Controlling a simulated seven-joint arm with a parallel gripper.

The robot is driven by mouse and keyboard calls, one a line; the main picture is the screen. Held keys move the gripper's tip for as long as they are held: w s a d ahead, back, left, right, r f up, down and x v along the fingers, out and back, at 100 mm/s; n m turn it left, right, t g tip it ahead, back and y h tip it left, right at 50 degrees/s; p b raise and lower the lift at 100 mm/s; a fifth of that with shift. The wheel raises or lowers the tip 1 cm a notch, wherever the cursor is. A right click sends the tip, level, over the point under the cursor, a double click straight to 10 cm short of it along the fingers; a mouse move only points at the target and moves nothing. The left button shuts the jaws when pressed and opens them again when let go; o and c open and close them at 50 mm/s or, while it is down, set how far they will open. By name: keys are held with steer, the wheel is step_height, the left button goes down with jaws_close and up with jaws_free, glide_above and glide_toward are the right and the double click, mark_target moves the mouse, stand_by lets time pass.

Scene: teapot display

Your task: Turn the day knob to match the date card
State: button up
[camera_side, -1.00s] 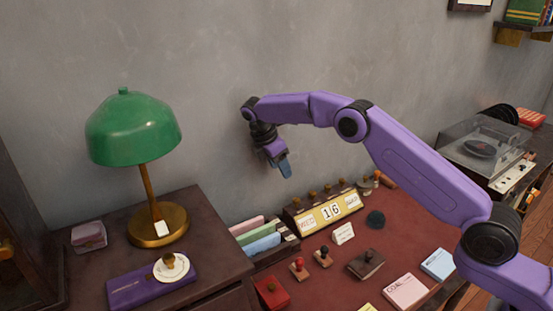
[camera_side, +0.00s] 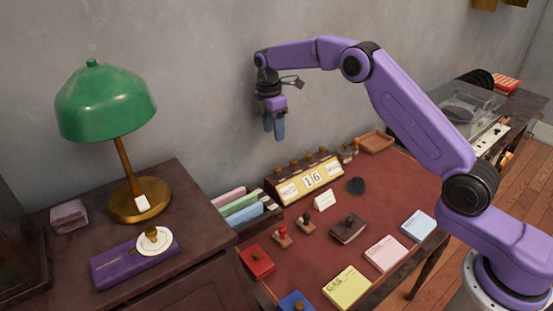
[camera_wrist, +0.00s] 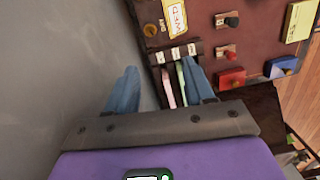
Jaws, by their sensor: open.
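The desk calendar (camera_side: 330,172) is a dark block with a yellow face, showing "16" in the middle and smaller side tiles too small to read surely. Several brass knobs line its top. In the wrist view, a brass knob (camera_wrist: 151,30) beside the lettering "DAY" is at the calendar's near end, next to a yellow-edged tile (camera_wrist: 175,18). A small white card (camera_side: 325,200) stands in front of the calendar; its writing is unreadable. My gripper (camera_side: 274,135) points down with blue fingers apart and empty, above and left of the calendar. It also shows in the wrist view (camera_wrist: 158,70).
A file rack (camera_side: 240,208) stands left of the calendar. Stamps, including a red-topped one (camera_side: 282,236), and notepads (camera_side: 346,287) lie in front. A green lamp (camera_side: 105,100) stands at left. The wall (camera_side: 205,90) is close behind my gripper.

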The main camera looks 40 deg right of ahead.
mark_target(278, 168)
steer(key=s+d+r+m+t+y, duration=0.15)
steer(key=d+m+y, duration=0.3)
steer(key=d, duration=0.45)
steer(key=shift+n+t, duration=0.35)
steer(key=shift+t, duration=0.1)
steer(key=x, duration=1.7)
steer(key=shift+s+a+f, duration=0.2)
steer(key=shift+s+a, duration=0.05)
steer(key=shift+a, duration=0.05)
jaws_close()
